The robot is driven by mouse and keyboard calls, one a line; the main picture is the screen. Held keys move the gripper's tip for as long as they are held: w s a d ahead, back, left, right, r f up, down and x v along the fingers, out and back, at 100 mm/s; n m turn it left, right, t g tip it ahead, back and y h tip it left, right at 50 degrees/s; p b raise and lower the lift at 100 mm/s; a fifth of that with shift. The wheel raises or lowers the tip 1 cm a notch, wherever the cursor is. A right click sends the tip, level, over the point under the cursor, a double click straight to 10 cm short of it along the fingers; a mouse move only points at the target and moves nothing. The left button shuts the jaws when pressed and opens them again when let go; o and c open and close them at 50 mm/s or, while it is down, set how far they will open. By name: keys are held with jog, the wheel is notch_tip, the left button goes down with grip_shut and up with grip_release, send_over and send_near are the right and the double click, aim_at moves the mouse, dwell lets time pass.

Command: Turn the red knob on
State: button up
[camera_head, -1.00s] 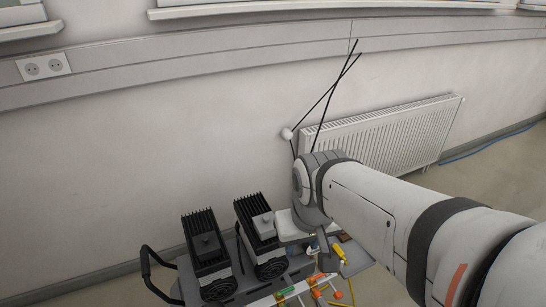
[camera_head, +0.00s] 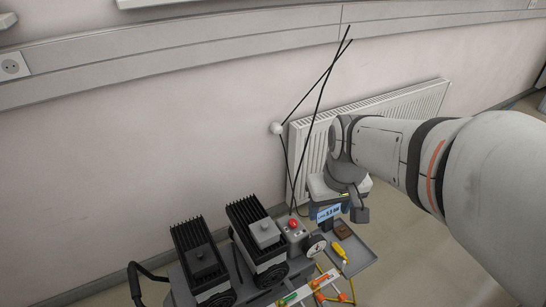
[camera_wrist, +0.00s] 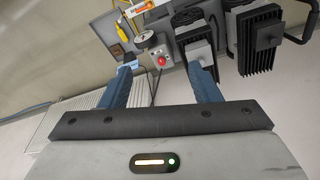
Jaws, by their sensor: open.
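The red knob (camera_head: 293,224) sits on top of a small grey box (camera_head: 291,234) on the cart, between a black finned unit and a round gauge. In the wrist view the red knob (camera_wrist: 162,60) shows between and beyond my two blue fingers. My gripper (camera_wrist: 160,70) is open, with nothing between its fingers, and apart from the knob. In the head view my gripper hangs above and to the right of the knob, and its fingers are partly hidden.
Two black finned units (camera_head: 255,228) stand left of the knob. Thin black rods rise behind, near the radiator (camera_head: 400,108).

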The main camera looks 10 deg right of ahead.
jog(key=w+f+n+b, duration=0.2)
jog(key=w+f, duration=0.4)
jog(key=w, duration=0.5)
jog(key=n+g+b, duration=0.2)
jog(key=n+b, duration=0.1)
jog(key=n, duration=0.1)
send_over(293, 223)
notch_tip(293, 223, down, 26)
jog(key=shift+f, duration=4)
jog(key=shift+c, duration=0.4)
